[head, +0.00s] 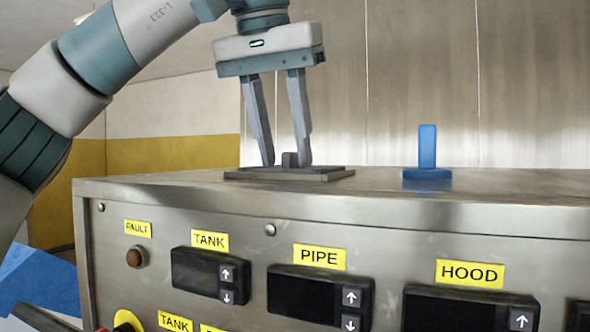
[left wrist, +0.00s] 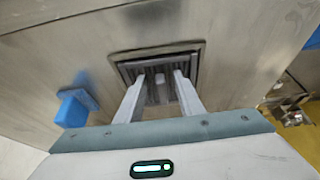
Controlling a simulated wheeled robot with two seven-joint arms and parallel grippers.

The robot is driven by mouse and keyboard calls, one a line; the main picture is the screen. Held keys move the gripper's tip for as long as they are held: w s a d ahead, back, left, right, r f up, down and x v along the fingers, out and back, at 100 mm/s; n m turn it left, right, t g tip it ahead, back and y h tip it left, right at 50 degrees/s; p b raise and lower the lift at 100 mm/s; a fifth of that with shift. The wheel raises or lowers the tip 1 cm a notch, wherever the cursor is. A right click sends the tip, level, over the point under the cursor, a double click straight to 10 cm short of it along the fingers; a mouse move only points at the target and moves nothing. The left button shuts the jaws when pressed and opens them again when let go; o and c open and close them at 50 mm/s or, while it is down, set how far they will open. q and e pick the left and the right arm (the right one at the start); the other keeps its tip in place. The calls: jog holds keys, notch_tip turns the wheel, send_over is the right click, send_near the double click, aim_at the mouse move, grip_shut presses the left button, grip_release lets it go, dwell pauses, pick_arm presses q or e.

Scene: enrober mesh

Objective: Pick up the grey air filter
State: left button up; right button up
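The grey air filter (head: 328,174) is a flat square plate with a small upright grip block (head: 290,159), lying on top of the steel cabinet. In the left wrist view, the filter (left wrist: 140,68) has ribs and sits inside a darker frame. My left gripper (head: 286,163) points down over it, its fingers apart on either side of the block. In the left wrist view, the left gripper (left wrist: 159,80) also shows open, with the block between its fingertips. A gap shows beside the block, so it does not look clamped. My right gripper is not in view.
A blue upright handle on a base (head: 427,150) stands on the steel cabinet top (head: 380,200), right of the filter; it also shows in the left wrist view (left wrist: 73,108). The cabinet front carries labelled displays, arrow buttons and a fault lamp (head: 137,258). The top between filter and blue handle is clear.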

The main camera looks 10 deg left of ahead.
pick_arm(q)
grip_shut()
jog(key=shift+r, duration=0.2)
jog(key=shift+r, duration=0.55)
jog(key=r, duration=0.3)
jog(key=shift+s+d+r, duration=0.1)
jog(key=shift+s+d, duration=0.05)
jog(key=shift+d, duration=0.25)
jog(key=s+d+r, duration=0.4)
jog(key=d+r, duration=0.2)
jog(key=d, duration=0.3)
jog(key=shift+s+d+r, duration=0.2)
jog(key=shift+s+d, duration=0.15)
jog(key=shift+s, duration=0.05)
